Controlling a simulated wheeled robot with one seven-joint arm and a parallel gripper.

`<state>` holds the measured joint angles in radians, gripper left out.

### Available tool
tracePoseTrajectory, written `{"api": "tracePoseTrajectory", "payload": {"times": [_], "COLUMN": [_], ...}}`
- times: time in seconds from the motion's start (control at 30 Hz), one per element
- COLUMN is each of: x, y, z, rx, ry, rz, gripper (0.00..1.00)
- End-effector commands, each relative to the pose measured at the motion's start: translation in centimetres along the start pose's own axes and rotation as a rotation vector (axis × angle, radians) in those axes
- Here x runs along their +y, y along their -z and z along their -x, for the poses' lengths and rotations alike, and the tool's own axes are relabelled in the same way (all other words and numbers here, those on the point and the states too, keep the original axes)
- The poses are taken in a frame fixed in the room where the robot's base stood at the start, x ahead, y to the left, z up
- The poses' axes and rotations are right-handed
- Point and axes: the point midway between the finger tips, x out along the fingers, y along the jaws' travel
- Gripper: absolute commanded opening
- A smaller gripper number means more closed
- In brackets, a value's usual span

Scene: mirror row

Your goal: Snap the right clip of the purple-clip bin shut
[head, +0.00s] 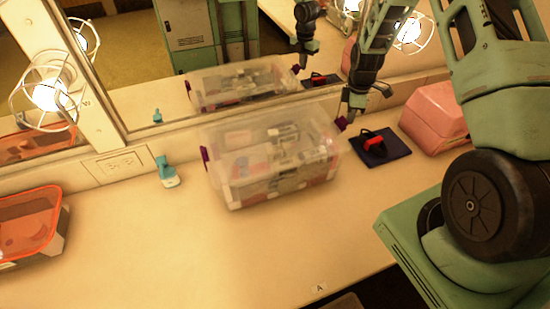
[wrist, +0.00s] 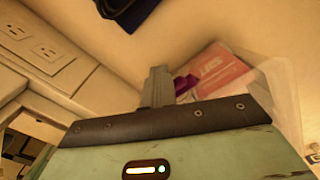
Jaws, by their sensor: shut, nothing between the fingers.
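The purple-clip bin (head: 232,190) is a clear lidded box on the counter, with papers and small items inside. Its left purple clip (head: 205,154) lies at the left side. Its right purple clip (head: 341,123) shows at the upper right edge; I cannot tell how far it is swung out. My gripper (head: 350,113) is shut and empty, pointing down right beside that clip. In the wrist view the shut fingers (wrist: 158,73) are next to the purple clip (wrist: 184,85) and partly hide it; whether they touch is unclear.
A dark blue pad (head: 393,153) with a red item (head: 373,143) lies just right of the bin. A pink case (head: 437,115) stands farther right. A teal object (head: 166,173) and an orange-lidded bin (head: 28,222) are left. The mirror (head: 150,60) runs close behind; front counter is clear.

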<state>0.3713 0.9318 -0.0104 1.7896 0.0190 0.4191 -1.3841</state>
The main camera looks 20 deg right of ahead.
Motion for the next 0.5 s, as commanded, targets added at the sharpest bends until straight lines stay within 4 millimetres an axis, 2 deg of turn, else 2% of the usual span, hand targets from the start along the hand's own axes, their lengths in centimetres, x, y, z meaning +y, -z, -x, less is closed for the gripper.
{"api": "tracePoseTrajectory", "payload": {"times": [0.5], "x": [-1.0], "y": [1.7], "z": [0.4], "rx": [0.002], "ry": [0.003], "rz": [0.003], "gripper": [0.0]}}
